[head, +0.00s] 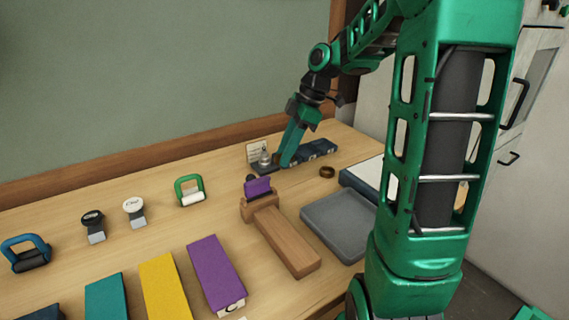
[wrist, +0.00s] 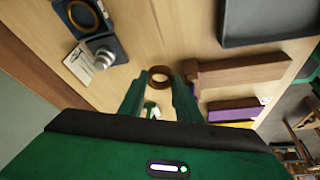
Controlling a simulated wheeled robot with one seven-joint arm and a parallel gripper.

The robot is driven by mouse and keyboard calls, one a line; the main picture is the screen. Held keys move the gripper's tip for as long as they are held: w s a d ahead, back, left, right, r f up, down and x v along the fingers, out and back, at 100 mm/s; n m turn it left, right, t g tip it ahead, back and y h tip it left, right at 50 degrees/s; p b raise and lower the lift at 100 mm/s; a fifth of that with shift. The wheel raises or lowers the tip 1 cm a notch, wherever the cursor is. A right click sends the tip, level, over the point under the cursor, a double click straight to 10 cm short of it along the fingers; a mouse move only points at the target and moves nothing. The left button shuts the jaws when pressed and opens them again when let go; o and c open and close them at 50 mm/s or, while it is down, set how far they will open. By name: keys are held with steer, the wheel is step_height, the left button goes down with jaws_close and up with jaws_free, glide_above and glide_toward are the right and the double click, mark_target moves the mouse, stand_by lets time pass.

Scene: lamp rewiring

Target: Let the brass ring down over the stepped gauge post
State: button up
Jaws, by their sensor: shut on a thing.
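In the wrist view, my gripper (wrist: 158,84) is shut on a brown brass ring (wrist: 160,69) held at its fingertips. The stepped gauge post (wrist: 103,54) is silver and stands on a dark base to the upper left of the ring. The ring is beside the post, not around it. In the head view, the post (head: 264,157) is just left of my gripper (head: 281,163). My fingers mostly hide the held ring there, and its height over the table is hard to tell.
A dark blue compartment tray (head: 318,148) is behind the gripper. Another brown ring (head: 327,171) lies on the table nearby. A label card (head: 257,148) stands behind the post. A wooden stand with a purple piece (head: 285,245) and a grey tray (head: 338,225) are nearer.

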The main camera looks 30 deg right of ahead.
step_height(320, 180, up, 3)
glide_above(264, 152)
steer(key=shift+s+d+f, duration=0.1)
steer(key=shift+d+f, duration=0.05)
steer(key=shift+f, duration=0.9)
steer(key=shift+s+d+f, duration=0.1)
steer(key=shift+f, duration=0.95)
steer(key=shift+s+d+f, duration=0.1)
steer(key=shift+d+f, duration=0.05)
steer(key=shift+f, duration=0.9)
steer(key=shift+f, duration=0.75)
stand_by(0.7)
steer(key=o, duration=1.6)
steer(key=shift+r, duration=0.1)
steer(key=shift+r, duration=3.9)
